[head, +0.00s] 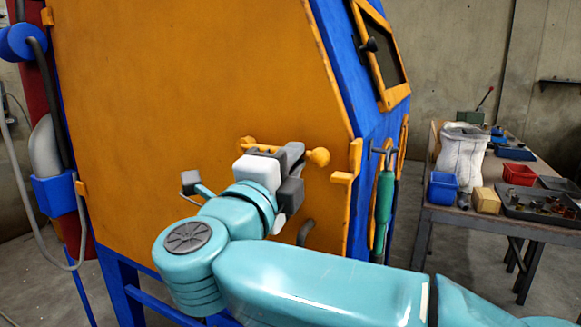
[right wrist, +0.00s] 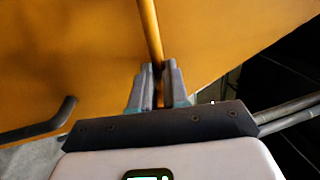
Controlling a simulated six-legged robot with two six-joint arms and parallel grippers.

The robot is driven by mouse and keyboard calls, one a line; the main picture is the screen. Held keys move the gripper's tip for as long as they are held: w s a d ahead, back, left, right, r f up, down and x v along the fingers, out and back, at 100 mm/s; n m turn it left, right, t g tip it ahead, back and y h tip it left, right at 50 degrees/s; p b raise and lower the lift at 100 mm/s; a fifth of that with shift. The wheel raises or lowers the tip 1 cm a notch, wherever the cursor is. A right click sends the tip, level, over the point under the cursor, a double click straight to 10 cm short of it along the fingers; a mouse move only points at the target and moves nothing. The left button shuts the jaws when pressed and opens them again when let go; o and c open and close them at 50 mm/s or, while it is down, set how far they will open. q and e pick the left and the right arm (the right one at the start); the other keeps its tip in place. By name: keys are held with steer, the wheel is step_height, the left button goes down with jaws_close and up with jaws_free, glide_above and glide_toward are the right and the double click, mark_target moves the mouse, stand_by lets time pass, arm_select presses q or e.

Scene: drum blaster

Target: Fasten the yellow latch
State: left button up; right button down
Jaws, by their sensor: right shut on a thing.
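The yellow latch (head: 318,157) is a bar with a round knob at its right end, on the large orange door (head: 200,90) of the blue cabinet. Its left part shows at a small bracket on the door. My right gripper (head: 292,158) is shut on the latch bar, just left of the knob, and hides part of it. In the right wrist view the bar (right wrist: 150,30) runs down between the fingers of my right gripper (right wrist: 160,72). A yellow hooked catch (head: 345,178) sits at the door's right edge, apart from the knob. My left gripper is not in view.
A dark curved handle (head: 305,232) is below the latch, and it also shows in the right wrist view (right wrist: 40,125). A green-handled tool (head: 384,205) hangs on the cabinet's right side. A table (head: 480,220) with bins stands at the right.

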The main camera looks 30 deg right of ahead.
steer(key=shift+f, duration=0.1)
steer(key=c, duration=1.1)
jaws_free()
steer(key=shift+d, duration=0.1)
steer(key=v, duration=1.2)
